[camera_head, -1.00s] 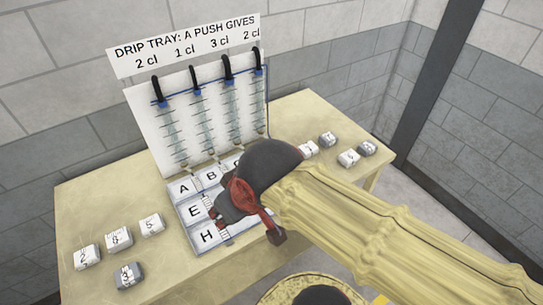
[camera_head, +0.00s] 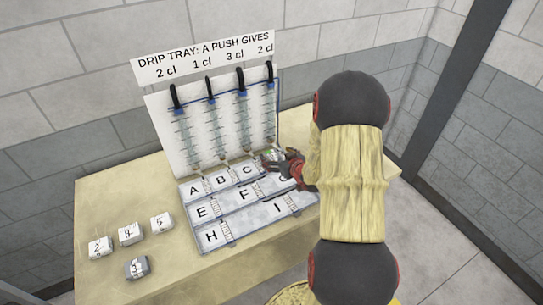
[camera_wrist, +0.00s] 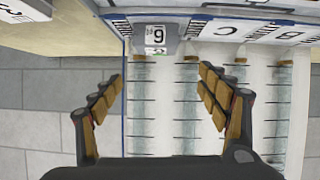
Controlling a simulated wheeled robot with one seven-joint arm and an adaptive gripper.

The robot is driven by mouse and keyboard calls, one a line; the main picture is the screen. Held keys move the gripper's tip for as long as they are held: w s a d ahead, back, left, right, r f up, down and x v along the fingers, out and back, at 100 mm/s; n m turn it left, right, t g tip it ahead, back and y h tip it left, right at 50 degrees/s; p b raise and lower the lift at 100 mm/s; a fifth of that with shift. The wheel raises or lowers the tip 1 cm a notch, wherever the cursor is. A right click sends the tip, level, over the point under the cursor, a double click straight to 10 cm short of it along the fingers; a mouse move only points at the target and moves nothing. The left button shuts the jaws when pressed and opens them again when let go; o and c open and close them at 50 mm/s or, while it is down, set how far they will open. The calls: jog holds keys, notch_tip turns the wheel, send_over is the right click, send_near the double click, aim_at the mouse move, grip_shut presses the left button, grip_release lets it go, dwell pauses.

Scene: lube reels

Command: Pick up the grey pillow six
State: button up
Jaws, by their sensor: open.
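A grey pillow (camera_wrist: 156,38) with a white label that reads like a 6 shows in the wrist view, near the top and left of the C cell. My gripper (camera_wrist: 160,78) has its fingers spread wide, with the pillow beyond the fingertips and roughly between their lines. Nothing is between the fingers. In the head view my gripper (camera_head: 283,160) is at the right end of the lettered tray's top row. The arm and gripper hide that corner, and I cannot make out the pillow there.
The dispenser board (camera_head: 215,122) with its tubes rises right behind the lettered tray (camera_head: 262,214). At left on the table (camera_head: 180,270) lie white pillows (camera_head: 131,233) and a grey pillow (camera_head: 137,267). A white pillow (camera_wrist: 24,9) shows at the wrist view's top left.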

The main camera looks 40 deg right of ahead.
aim_at(272, 155)
jog(key=shift+s+d+f+t, duration=0.2)
jog(key=shift+s+d+f, duration=0.1)
jog(key=shift+f, duration=0.3)
jog(key=shift+s+d+f+t, duration=0.2)
jog(key=shift+s+f, duration=0.05)
jog(key=shift+f, duration=0.3)
jog(key=shift+w+f, duration=0.1)
jog(key=shift+f, duration=0.15)
jog(key=x, duration=0.7)
jog(key=shift+w+a+f+b, duration=0.15)
jog(key=shift+w+f+b, duration=0.05)
jog(key=shift+b, duration=0.2)
jog(key=c, duration=1.3)
jog(key=shift+r, duration=0.15)
